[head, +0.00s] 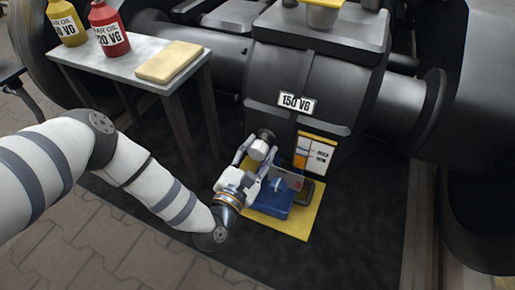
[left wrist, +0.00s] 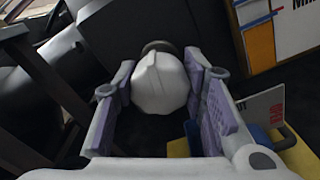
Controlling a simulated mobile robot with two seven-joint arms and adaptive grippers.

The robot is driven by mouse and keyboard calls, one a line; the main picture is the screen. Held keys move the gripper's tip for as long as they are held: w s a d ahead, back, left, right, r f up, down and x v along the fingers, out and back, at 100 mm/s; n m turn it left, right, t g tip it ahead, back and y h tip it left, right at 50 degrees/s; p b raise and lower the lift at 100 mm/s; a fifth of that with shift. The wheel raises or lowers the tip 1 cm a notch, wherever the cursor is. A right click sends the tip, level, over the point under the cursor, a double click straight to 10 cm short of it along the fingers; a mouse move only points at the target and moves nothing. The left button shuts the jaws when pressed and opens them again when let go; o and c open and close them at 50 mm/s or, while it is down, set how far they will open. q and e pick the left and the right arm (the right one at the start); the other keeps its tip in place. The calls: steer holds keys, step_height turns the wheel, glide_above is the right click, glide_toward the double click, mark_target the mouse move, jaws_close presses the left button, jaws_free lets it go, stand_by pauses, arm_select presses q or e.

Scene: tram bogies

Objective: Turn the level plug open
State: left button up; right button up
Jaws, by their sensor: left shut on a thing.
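The level plug (left wrist: 158,83) is a pale, many-sided knob in the left wrist view, with a dark round collar behind it. In the head view the plug (head: 258,150) shows low on the left side of the dark gearbox (head: 325,115). My left gripper (head: 250,163) reaches it from the front left. In the left wrist view the two purple-padded fingers of my left gripper (left wrist: 160,95) stand on either side of the plug, shut on it. The plug's seat is mostly hidden behind it. My right gripper is not in view.
A table (head: 135,62) at the upper left bears a yellow bottle (head: 65,22), a red bottle (head: 108,28) and a folded yellow cloth (head: 169,62). Dark axle parts flank the gearbox.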

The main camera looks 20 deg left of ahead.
arm_select(q)
steer(key=m+p, duration=0.1)
steer(key=m, duration=0.2)
steer(key=shift+r+m, duration=0.1)
steer(key=shift+m, duration=0.3)
steer(key=m+p, duration=0.1)
steer(key=m, duration=0.3)
steer(key=shift+d+m+p, duration=0.1)
steer(key=shift+m+p, duration=0.2)
steer(key=shift+p, duration=0.05)
steer(key=m+p, duration=0.1)
steer(key=m, duration=0.5)
steer(key=shift+f+p, duration=0.2)
steer(key=shift+p, duration=0.2)
steer(key=m+p, duration=0.1)
steer(key=m, duration=0.5)
steer(key=shift+f+m, duration=0.1)
steer(key=shift+m, duration=0.2)
steer(key=m+p, duration=0.1)
steer(key=m, duration=0.4)
steer(key=shift+f, duration=0.1)
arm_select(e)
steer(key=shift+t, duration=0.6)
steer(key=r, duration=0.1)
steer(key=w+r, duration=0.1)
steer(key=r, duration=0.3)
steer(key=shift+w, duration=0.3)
arm_select(q)
steer(key=shift+m, duration=0.4)
steer(key=o, duration=1.2)
